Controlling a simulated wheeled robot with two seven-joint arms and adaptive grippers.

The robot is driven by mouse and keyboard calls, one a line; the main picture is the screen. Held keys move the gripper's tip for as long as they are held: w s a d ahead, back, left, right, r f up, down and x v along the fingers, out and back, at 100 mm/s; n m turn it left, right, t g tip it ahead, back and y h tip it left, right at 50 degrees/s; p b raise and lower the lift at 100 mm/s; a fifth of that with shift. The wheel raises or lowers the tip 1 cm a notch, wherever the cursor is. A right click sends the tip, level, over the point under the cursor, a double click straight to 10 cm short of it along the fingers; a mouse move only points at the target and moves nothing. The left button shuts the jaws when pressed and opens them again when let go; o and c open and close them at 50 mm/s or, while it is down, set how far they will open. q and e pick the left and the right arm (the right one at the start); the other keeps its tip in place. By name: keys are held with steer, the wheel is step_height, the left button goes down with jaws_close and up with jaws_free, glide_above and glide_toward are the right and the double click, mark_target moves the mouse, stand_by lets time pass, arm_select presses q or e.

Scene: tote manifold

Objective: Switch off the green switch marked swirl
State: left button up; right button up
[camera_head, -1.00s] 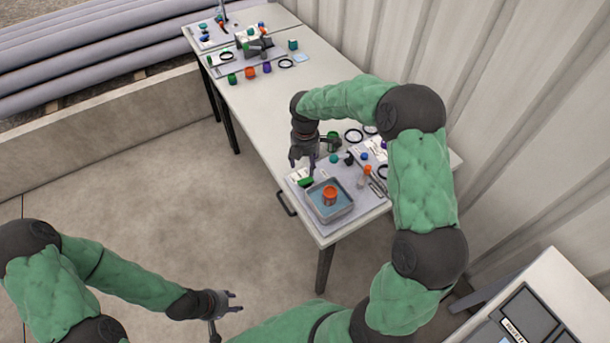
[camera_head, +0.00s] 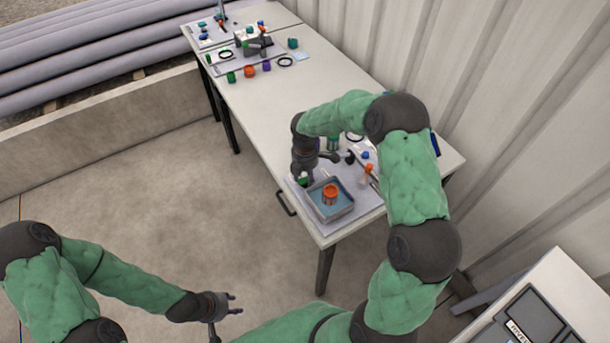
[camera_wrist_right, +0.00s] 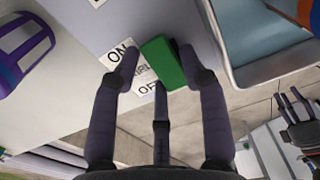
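The green switch (camera_wrist_right: 163,63) is a green rocker block in the right wrist view, with a white ON label (camera_wrist_right: 119,53) and OFF label (camera_wrist_right: 148,88) beside it. A label between them is partly covered; only its last letters show. My right gripper (camera_wrist_right: 160,68) is open, its fingertips spread around the switch; I cannot tell whether they touch it. In the head view my right gripper (camera_head: 304,173) is low over the near table end, and a bit of the green switch (camera_head: 303,181) shows below it. My left gripper (camera_head: 236,304) is open and empty, away from the table.
A grey tray (camera_head: 349,211) of bluish liquid holding an orange container (camera_head: 330,194) is close beside the switch. A purple-and-white object (camera_wrist_right: 25,50) lies left in the wrist view. Other items cover the table's far end; its middle (camera_head: 290,95) is fairly clear.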

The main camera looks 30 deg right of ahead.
steer(key=c, duration=0.5)
